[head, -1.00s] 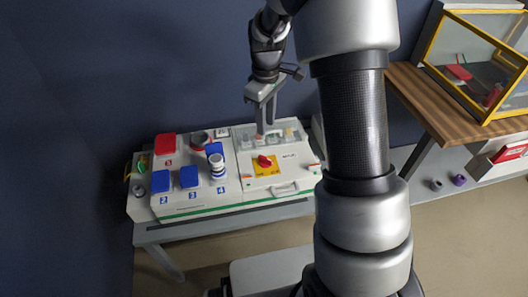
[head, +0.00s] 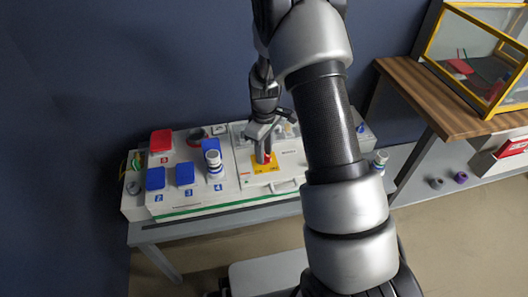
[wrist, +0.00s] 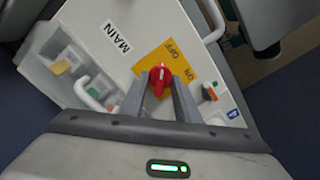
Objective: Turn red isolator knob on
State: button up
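The red isolator knob (wrist: 160,76) sits on a yellow plate (wrist: 176,58) marked OFF and ON, on the light panel labelled MAIN. In the wrist view my gripper (wrist: 160,84) has its two fingers apart, one on each side of the knob. I cannot tell whether the fingers touch it. In the head view my gripper (head: 264,158) points down at the yellow plate and hides part of the knob (head: 268,157).
Left of the panel are blue covers (head: 185,174), a red cover (head: 160,140) and a white-and-blue plug (head: 213,162). A handle (head: 286,187) is on the panel's front. A wooden table (head: 440,98) with a yellow-framed case stands at the right.

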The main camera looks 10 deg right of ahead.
jog(key=shift+c, duration=0.2)
grip_shut()
jog(key=shift+m, duration=0.3)
jog(key=m, duration=0.2)
jog(key=shift+m+p, duration=0.3)
jog(key=shift+m, duration=0.1)
jog(key=m, duration=0.3)
jog(key=shift+m+p, duration=0.3)
jog(key=m+p, duration=0.1)
jog(key=m, duration=0.4)
jog(key=shift+r, duration=0.1)
jog(key=m+p, duration=0.1)
jog(key=m, duration=0.4)
jog(key=shift+m, duration=0.4)
